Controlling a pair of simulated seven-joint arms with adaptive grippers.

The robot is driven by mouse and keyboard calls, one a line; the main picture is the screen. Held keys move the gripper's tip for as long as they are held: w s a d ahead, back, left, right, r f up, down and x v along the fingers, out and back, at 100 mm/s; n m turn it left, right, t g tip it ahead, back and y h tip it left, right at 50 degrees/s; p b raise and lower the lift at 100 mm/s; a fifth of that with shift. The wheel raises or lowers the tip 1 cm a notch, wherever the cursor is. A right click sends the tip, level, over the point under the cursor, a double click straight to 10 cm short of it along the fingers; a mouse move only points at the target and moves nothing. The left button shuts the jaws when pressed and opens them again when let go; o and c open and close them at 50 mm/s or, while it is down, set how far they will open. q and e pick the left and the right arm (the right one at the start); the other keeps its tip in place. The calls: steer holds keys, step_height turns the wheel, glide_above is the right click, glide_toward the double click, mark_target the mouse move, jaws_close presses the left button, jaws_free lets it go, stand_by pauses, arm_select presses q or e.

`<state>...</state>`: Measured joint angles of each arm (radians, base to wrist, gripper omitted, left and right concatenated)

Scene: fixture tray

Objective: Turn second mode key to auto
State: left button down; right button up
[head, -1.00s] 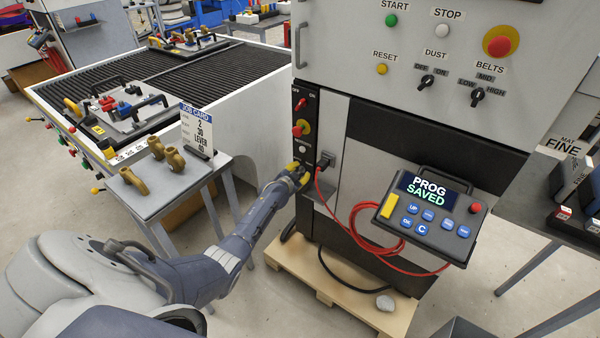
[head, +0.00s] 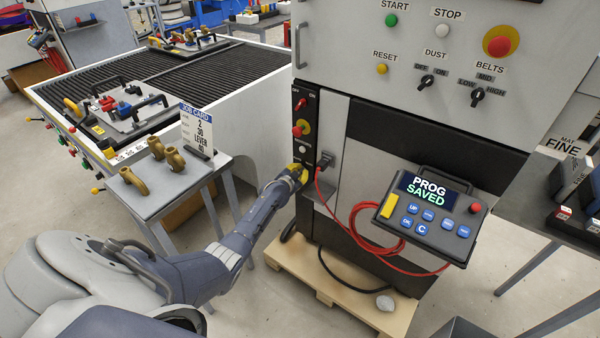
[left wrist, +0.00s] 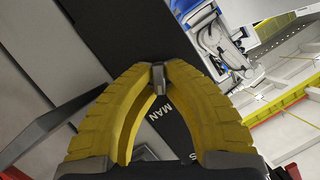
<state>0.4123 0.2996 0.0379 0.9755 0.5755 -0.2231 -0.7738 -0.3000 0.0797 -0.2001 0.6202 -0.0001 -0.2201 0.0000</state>
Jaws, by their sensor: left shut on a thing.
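My left gripper (head: 299,171) is at the lower part of the black control strip (head: 304,116) on the machine's left edge. In the left wrist view, its yellow fingers (left wrist: 158,74) close on a small grey metal key (left wrist: 158,80) on the black panel. The label MAN (left wrist: 165,115) shows between the fingers, and part of another label is cut off by the gripper. The word for auto is not readable. In the head view the hand hides the key. My right gripper is not in view.
A red-and-yellow knob (head: 300,130) and a white button (head: 302,150) sit just above the hand. A plug with a red cable (head: 325,160) is close on the right. A pendant (head: 428,215) hangs further right. A table with brass parts (head: 175,160) stands left.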

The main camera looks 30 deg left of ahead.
arm_select(q)
steer(key=shift+a, duration=0.1)
steer(key=shift+r+n+h, duration=0.1)
steer(key=shift+n+h, duration=0.3)
steer(key=shift+n, duration=0.3)
steer(key=shift+a+n+h, duration=0.1)
steer(key=shift+n+h, duration=0.4)
steer(key=shift+n, duration=0.1)
steer(key=shift+a+n+h, duration=0.1)
steer(key=shift+n+h, duration=0.5)
steer(key=shift+n, duration=0.3)
steer(key=shift+n+h, duration=0.8)
steer(key=shift+n, duration=0.3)
steer(key=shift+a+n+h, duration=0.1)
steer(key=shift+n+h, duration=0.2)
steer(key=shift+n, duration=0.6)
steer(key=c, duration=1.5)
jaws_free()
